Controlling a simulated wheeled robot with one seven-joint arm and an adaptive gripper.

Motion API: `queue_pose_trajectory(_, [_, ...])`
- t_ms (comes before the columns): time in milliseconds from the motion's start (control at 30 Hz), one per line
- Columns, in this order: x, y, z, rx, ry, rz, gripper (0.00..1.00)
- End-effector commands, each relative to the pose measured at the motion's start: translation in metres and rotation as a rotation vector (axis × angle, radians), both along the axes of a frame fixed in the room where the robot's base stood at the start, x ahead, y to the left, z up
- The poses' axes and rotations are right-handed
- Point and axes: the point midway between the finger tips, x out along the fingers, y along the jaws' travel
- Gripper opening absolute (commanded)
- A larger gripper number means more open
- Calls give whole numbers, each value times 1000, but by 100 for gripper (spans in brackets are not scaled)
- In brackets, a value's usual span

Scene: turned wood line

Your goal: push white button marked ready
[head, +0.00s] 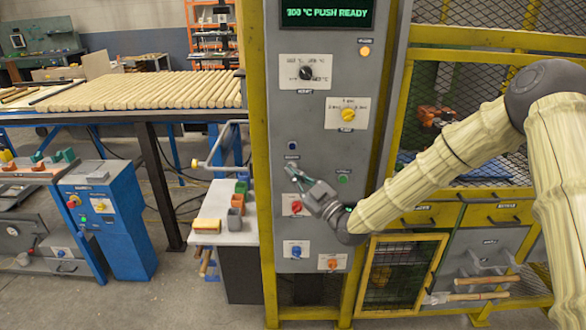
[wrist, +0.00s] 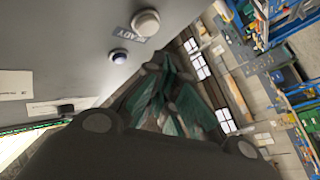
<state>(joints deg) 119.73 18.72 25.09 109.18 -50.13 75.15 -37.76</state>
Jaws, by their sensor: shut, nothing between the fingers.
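The white button (wrist: 146,22) is a round knob on the grey panel in the wrist view, with a label reading READY (wrist: 118,33) beside it. In the wrist view the gripper's dark green fingers (wrist: 165,68) end just below the white button in the picture. I see no clear contact with the button. A display (head: 326,13) reads 300 °C PUSH READY.
A dark blue button (head: 292,145) sits just above my fingertips; it also shows in the wrist view (wrist: 119,57). A green button (head: 343,179) is to the right. A red switch (head: 296,207) lies below my gripper. A yellow post (head: 257,130) borders the panel's left.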

Motion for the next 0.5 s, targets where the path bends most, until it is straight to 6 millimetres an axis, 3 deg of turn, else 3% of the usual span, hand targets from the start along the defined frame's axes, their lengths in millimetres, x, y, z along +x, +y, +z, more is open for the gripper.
queue_pose_trajectory(200, [13, 0, -1, 0, -1, -1, 0])
queue_pose_trajectory(500, [15, -1, 0, 1, 0, -1, 0])
